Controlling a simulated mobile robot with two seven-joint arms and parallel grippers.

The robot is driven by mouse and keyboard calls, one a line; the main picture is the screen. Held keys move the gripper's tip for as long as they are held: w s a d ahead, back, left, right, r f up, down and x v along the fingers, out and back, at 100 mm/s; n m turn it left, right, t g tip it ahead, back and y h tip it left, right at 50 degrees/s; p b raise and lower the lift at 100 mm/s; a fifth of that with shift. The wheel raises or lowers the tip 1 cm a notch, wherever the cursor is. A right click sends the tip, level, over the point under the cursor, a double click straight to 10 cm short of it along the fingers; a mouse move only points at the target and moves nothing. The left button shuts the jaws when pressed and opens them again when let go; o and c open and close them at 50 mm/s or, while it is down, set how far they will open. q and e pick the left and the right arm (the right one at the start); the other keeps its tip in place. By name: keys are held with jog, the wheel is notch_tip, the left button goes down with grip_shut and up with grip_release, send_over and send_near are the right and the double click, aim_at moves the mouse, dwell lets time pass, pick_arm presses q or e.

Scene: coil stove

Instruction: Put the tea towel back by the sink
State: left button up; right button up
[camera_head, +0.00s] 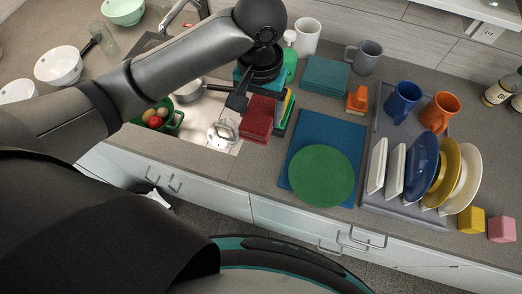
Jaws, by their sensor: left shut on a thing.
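A dark red folded cloth (259,114), which looks like the tea towel, is at the right edge of the sink (190,141). My left gripper (238,101) reaches in from the upper left, pointing down, and is shut at the cloth's left side. The gripper and wrist hide part of the cloth's far side. I cannot tell whether the cloth touches the counter or hangs just above it. Another folded cloth, teal (325,74), lies on the counter to the right. My right gripper is not in view.
A dark caddy (285,118) with green and yellow items stands right beside the red cloth. A green colander (174,120) with fruit is in the sink. A green plate (321,176) rests on a blue mat (297,125). A grey dish rack (383,207) holds mugs and plates.

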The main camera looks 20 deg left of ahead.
aim_at(261, 160)
pick_arm(q)
notch_tip(261, 160, down, 20)
jog(key=b, duration=0.2)
jog(key=shift+b, duration=0.3)
jog(key=shift+f, duration=0.15)
jog(key=o, duration=1.2)
notch_tip(261, 160, up, 12)
jog(key=shift+r+p, duration=0.25)
jog(key=shift+p, duration=0.65)
jog(key=shift+s+d+f, duration=0.1)
